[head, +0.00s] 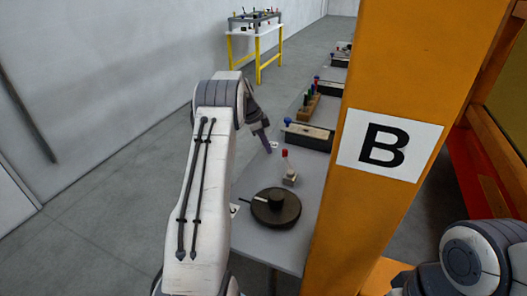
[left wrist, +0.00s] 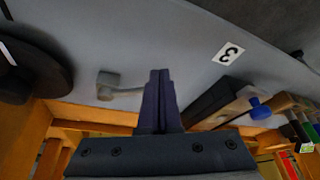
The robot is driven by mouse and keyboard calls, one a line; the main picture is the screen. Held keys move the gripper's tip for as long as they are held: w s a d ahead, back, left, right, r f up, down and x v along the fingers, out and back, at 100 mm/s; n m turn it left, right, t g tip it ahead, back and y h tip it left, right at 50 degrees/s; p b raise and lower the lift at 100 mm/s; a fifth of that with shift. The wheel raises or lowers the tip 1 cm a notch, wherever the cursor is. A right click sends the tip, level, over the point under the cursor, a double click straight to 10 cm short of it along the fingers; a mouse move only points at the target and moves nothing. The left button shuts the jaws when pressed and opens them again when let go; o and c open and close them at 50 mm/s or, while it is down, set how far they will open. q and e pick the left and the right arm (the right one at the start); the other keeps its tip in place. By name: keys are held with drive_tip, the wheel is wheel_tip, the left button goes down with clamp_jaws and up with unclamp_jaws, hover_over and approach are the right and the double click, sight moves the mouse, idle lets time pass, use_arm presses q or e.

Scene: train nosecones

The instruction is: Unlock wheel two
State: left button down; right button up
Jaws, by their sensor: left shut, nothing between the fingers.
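A dark round wheel (head: 276,207) with a raised hub and a pale handle lies on the grey table, beside a white label partly hidden by my left arm. It also shows at the left edge of the left wrist view (left wrist: 30,72). A small grey block with a red-knobbed lever (head: 288,172) stands just beyond the wheel; its grey block shows in the left wrist view (left wrist: 108,82). My left gripper (head: 267,147) is shut and empty, beyond the lever and apart from it. Its closed fingers show in the left wrist view (left wrist: 160,80). My right gripper is out of view.
A label marked 3 (left wrist: 228,53) lies on the table near my left gripper. A dark box with a blue-knobbed lever (head: 307,134) and a wooden block with several pegs (head: 309,106) stand farther back. An orange post marked B (head: 390,150) rises along the table's right side.

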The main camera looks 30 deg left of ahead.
use_arm(q)
drive_tip(key=b+v, duration=0.1)
drive_tip(key=v, duration=0.9)
drive_tip(key=shift+a, duration=0.25)
drive_tip(key=shift+s, duration=0.1)
